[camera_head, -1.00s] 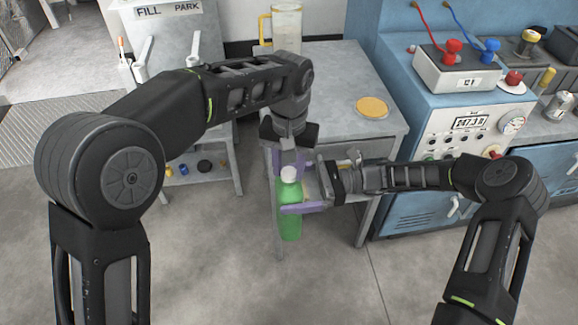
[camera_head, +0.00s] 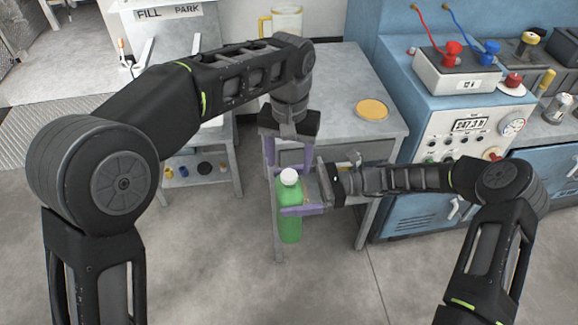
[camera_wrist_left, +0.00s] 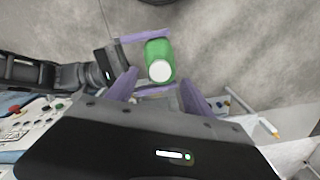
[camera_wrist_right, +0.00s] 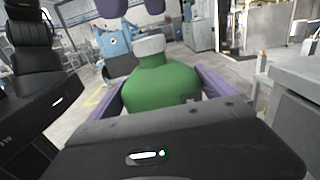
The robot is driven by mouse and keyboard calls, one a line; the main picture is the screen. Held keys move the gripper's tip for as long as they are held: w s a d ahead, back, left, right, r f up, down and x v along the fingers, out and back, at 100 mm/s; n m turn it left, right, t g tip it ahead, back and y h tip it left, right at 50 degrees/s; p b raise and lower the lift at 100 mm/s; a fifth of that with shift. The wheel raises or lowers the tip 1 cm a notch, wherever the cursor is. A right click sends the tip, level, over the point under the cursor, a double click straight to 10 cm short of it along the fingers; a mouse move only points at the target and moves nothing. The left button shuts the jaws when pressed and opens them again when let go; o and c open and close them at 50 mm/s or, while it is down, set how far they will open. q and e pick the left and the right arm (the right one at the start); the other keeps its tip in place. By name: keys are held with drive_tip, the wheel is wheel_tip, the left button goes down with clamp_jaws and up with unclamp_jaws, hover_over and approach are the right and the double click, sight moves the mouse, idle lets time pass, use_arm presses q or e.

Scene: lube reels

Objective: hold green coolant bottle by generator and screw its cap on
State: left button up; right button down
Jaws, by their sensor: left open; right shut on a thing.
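The green coolant bottle (camera_head: 289,215) is upright, with a white cap (camera_head: 289,176) at its top. My right gripper (camera_head: 302,210) is shut around the bottle's body and holds it in front of the grey table. The bottle (camera_wrist_right: 160,88) and white cap (camera_wrist_right: 149,44) also show close up in the right wrist view. My left gripper (camera_head: 286,155) is open and empty, pointing down just above and behind the cap. In the left wrist view the cap (camera_wrist_left: 161,71) lies beyond the open fingers, apart from them. How tightly the cap sits cannot be told.
A grey table (camera_head: 345,85) stands behind the bottle, with a yellow disc (camera_head: 371,109) and a yellow-handled jug (camera_head: 285,22) on it. The blue generator cabinet (camera_head: 420,205) is to the right. Open floor lies in front.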

use_arm(q)
drive_tip(key=shift+r, duration=1.95)
use_arm(e)
drive_tip(key=shift+r, duration=0.1)
use_arm(q)
drive_tip(key=shift+f, duration=0.1)
